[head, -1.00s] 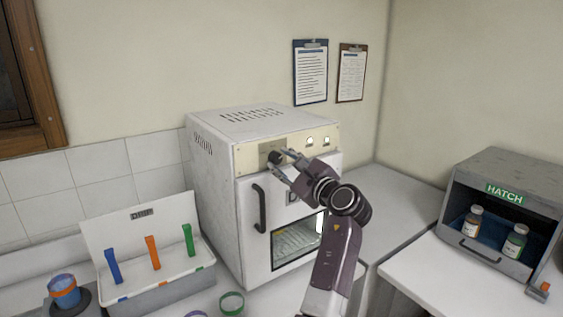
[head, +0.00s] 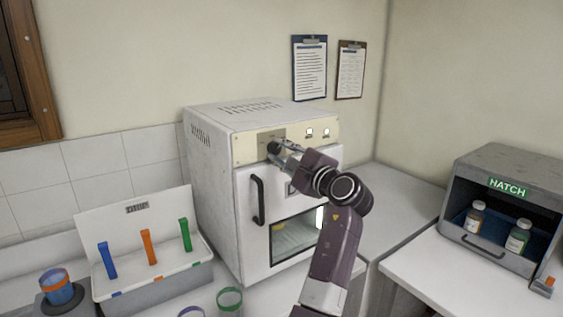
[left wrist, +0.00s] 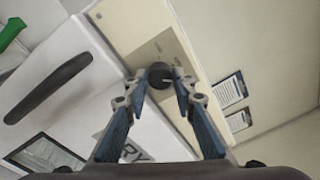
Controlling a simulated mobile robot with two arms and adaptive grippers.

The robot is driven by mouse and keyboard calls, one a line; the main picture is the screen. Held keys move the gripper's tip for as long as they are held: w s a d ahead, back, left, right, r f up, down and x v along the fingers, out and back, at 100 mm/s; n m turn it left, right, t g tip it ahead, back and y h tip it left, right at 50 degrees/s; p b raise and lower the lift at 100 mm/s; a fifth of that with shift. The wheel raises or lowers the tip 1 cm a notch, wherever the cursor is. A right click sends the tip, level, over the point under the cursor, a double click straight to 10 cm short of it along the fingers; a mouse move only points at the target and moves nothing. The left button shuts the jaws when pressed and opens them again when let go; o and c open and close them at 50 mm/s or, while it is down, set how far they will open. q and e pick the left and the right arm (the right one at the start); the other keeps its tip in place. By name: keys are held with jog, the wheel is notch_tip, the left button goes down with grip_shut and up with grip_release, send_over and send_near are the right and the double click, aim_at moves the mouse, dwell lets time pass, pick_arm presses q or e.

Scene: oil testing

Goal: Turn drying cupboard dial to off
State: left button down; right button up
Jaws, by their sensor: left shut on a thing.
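The drying cupboard (head: 210,190) is a white box with a cream control strip along its top front. Its black dial (head: 274,148) sits on a darker plate at the left of that strip. My left gripper (head: 278,150) is at the dial, its fingers closed around the knob. My right gripper is not in view.
The cupboard door has a black handle (head: 257,201) and a window (head: 295,238). At left is a white rack (head: 150,283) with blue, orange and green items. At right is a grey hatch box (head: 515,165) with two bottles. Clipboards hang on the wall.

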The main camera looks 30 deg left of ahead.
pick_arm(q)
jog(key=n+b, duration=0.3)
jog(key=n, duration=0.1)
jog(key=shift+a+b, duration=0.1)
jog(key=shift+b, duration=0.3)
jog(key=n+b, duration=0.2)
jog(key=shift+n+y+b, duration=0.3)
jog(key=shift+n+b, duration=0.05)
jog(key=shift+n, duration=0.05)
jog(key=shift+r+n+b, duration=0.2)
jog(key=shift+n+b, duration=0.3)
jog(key=shift+n, duration=0.2)
jog(key=c, duration=1.9)
grip_release()
jog(key=o, duration=0.3)
jog(key=shift+w+a+f, duration=0.1)
jog(key=shift+a+f, duration=0.1)
jog(key=shift+a, duration=0.05)
jog(key=shift+d+f, duration=0.1)
jog(key=shift+d, duration=0.15)
jog(key=v, duration=0.7)
jog(key=shift+s+d, duration=0.2)
jog(key=shift+d, duration=0.1)
